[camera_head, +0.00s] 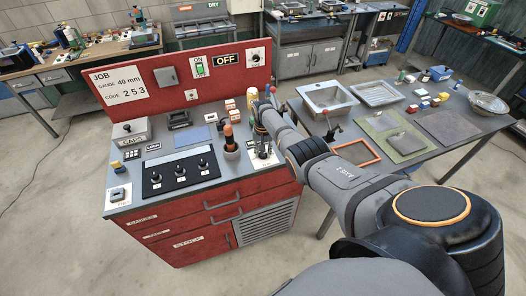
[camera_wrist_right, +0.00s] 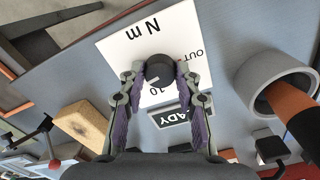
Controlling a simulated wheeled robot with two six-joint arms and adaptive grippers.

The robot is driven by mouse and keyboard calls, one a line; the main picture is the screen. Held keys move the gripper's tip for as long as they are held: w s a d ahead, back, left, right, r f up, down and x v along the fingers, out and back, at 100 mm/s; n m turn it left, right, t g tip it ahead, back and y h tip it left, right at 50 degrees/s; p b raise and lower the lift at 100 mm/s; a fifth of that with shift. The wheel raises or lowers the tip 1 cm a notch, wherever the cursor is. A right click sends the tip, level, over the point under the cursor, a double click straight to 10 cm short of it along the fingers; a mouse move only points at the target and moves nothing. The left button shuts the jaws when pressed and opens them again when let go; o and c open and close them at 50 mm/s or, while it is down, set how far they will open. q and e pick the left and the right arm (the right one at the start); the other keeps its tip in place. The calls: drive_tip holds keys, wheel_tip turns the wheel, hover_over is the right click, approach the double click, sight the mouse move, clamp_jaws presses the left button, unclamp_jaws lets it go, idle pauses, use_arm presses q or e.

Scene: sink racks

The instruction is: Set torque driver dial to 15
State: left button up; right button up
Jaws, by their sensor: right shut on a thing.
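A black round dial (camera_wrist_right: 160,70) stands on a white plate (camera_wrist_right: 126,43) marked "N m" in the right wrist view. The number 10 shows beside the dial on the gripper's side, and part of the word "OUT" is to the right. A pale mark shows on the dial, but its exact setting is unclear. My right gripper (camera_wrist_right: 158,82) is shut on the dial, with one finger on each side. In the head view the white plate (camera_head: 265,161) lies at the right of the red bench, with my gripper (camera_head: 264,148) small above it. My left gripper is not in view.
An orange-handled tool (camera_head: 228,132) stands in a grey holder (camera_head: 231,153) left of the plate; the holder (camera_wrist_right: 254,84) is close to my gripper in the wrist view. A black panel with several knobs (camera_head: 181,172) lies further left. A wooden block (camera_wrist_right: 80,126) is near my gripper.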

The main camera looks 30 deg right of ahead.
sight(263, 153)
drive_tip(key=shift+r+m, duration=0.1)
drive_tip(key=shift+m, duration=0.8)
drive_tip(key=shift+w, duration=0.1)
drive_tip(key=o, duration=1.1)
drive_tip(key=shift+o, duration=0.3)
wheel_tip(263, 153, up, 12)
